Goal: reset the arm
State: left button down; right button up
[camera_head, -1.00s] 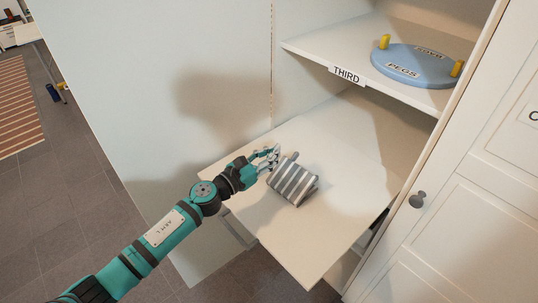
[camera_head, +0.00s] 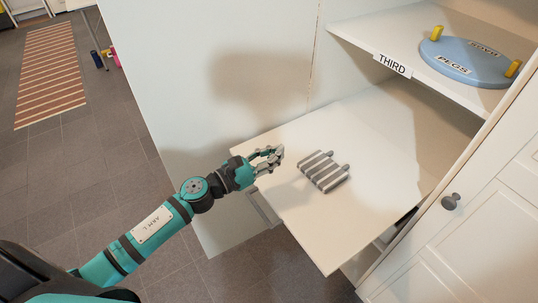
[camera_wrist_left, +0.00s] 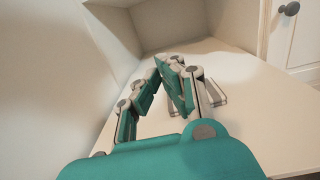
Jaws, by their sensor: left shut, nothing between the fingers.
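My left gripper (camera_head: 277,153) is shut and empty at the left edge of the pulled-out shelf board (camera_head: 290,225) in the head view. The arm comes in from the lower left. In the left wrist view the closed fingers (camera_wrist_left: 162,62) meet in front of the board. A grey-and-white striped object (camera_head: 323,172) with two short knobs lies on the board, to the right of the gripper and apart from it. In the wrist view it is mostly hidden behind the fingers. My right gripper is not in view.
Above the board is a fixed shelf labelled THIRD (camera_head: 392,65), holding a blue oval PEGS board (camera_head: 470,62) with yellow pegs. A pale cabinet side panel (camera_head: 200,110) stands behind my arm. A white door with a dark knob (camera_head: 451,201) is at the right.

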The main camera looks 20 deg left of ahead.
pick_arm(q)
jog(key=shift+v, duration=0.95)
